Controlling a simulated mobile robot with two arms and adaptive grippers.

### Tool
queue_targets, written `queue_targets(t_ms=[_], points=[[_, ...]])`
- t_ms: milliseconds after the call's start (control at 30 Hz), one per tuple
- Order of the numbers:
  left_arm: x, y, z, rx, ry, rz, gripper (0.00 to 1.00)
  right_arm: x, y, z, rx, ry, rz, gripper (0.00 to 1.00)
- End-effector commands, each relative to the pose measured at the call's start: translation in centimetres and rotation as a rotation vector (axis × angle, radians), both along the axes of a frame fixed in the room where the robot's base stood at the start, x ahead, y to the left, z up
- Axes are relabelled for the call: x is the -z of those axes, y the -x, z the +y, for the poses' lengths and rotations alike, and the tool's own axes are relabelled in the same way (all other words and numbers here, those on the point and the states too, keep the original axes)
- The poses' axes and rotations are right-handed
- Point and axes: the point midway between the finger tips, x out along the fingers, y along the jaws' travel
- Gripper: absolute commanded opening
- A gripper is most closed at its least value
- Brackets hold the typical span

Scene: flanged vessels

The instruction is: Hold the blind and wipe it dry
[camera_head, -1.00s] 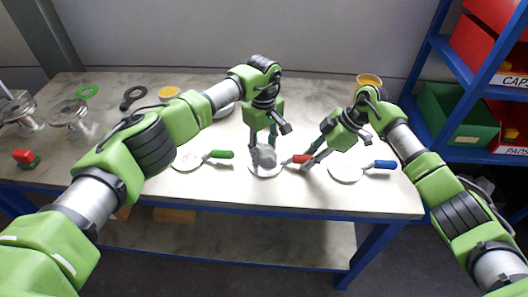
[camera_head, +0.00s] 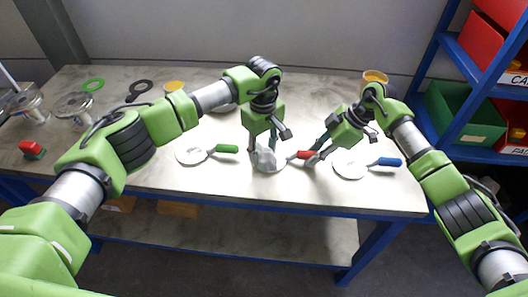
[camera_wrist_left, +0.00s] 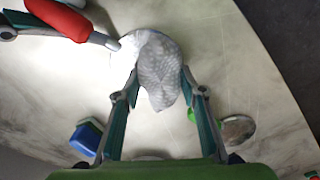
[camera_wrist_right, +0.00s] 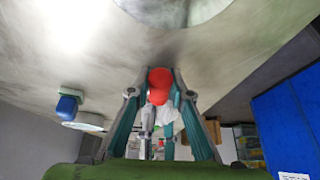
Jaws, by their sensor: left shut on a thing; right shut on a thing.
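The blind with the red handle (camera_head: 302,155) is a pale round disc (camera_head: 283,164) at the middle of the table's front half. My right gripper (camera_head: 314,157) is shut on the red handle, which also shows in the right wrist view (camera_wrist_right: 159,80). My left gripper (camera_head: 263,150) is shut on a crumpled white-grey cloth (camera_head: 265,160) that lies against the disc. In the left wrist view the cloth (camera_wrist_left: 157,68) covers most of the disc and hangs past its edge between the fingers. The disc surface under it is hidden.
A green-handled blind (camera_head: 193,152) lies to the left and a blue-handled blind (camera_head: 349,166) to the right. A yellow-topped container (camera_head: 375,77) stands behind my right arm.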

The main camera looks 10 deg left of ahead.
Motion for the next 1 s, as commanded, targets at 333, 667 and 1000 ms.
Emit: queue_targets(t_ms=[333, 667, 1000], points=[[0.0, -3.2, 0.5, -0.002, -0.003, 0.000, 0.20, -0.1, -0.1, 0.1, 0.000, -0.002, -0.002, 0.03], [-2.8, -3.9, 0.7, 0.001, -0.001, -0.003, 0.20, -0.1, -0.1, 0.1, 0.000, -0.002, -0.002, 0.03], [-5.9, -3.9, 0.7, 0.001, -0.001, -0.004, 0.20, -0.1, 0.0, 0.1, 0.000, -0.002, -0.001, 0.03]])
